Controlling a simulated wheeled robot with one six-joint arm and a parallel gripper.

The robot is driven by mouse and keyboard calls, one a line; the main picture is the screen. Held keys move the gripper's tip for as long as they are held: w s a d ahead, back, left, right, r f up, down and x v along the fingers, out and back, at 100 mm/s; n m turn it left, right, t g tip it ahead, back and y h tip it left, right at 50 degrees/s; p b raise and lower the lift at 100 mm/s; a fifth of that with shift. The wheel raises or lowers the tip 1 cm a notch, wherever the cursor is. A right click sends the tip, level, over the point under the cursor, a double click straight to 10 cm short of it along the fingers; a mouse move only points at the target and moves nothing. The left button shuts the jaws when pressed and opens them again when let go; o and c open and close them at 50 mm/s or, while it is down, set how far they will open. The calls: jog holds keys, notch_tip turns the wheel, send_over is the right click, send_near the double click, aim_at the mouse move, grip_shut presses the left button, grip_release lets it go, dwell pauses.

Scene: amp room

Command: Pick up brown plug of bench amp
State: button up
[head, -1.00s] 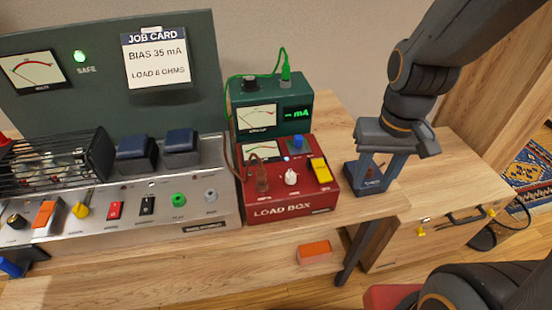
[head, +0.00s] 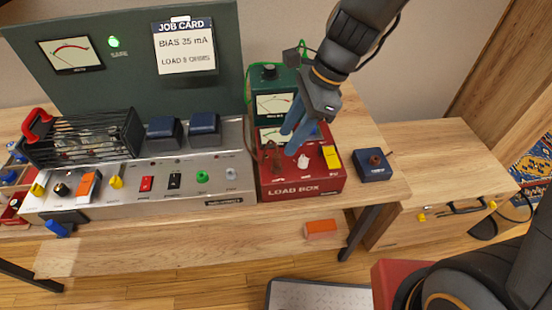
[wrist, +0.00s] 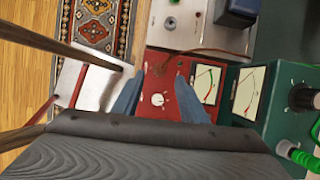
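A brown plug (head: 277,158) stands upright at the left of the red load box (head: 300,188), with a brown cord running up beside the box. My gripper (head: 290,142) is above the load box, just right of the plug in the head view, tilted, with its blue fingers apart and nothing visible between them. In the wrist view my gripper's fingers (wrist: 159,78) spread on either side over the load box (wrist: 160,65). The bench amp (head: 145,188) stands left of the load box.
A green meter box (head: 270,82) with a green cable stands behind the load box. A white knob (head: 303,161) and yellow switch (head: 331,157) are close to the fingers. A small blue box (head: 372,173) with a brown round top piece sits to the right.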

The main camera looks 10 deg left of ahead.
aim_at(278, 153)
jog(key=shift+s+a+f, duration=0.1)
jog(key=shift+a+f, duration=0.25)
jog(key=shift+p+x, duration=0.3)
jog(key=shift+x, duration=3.15)
grip_shut()
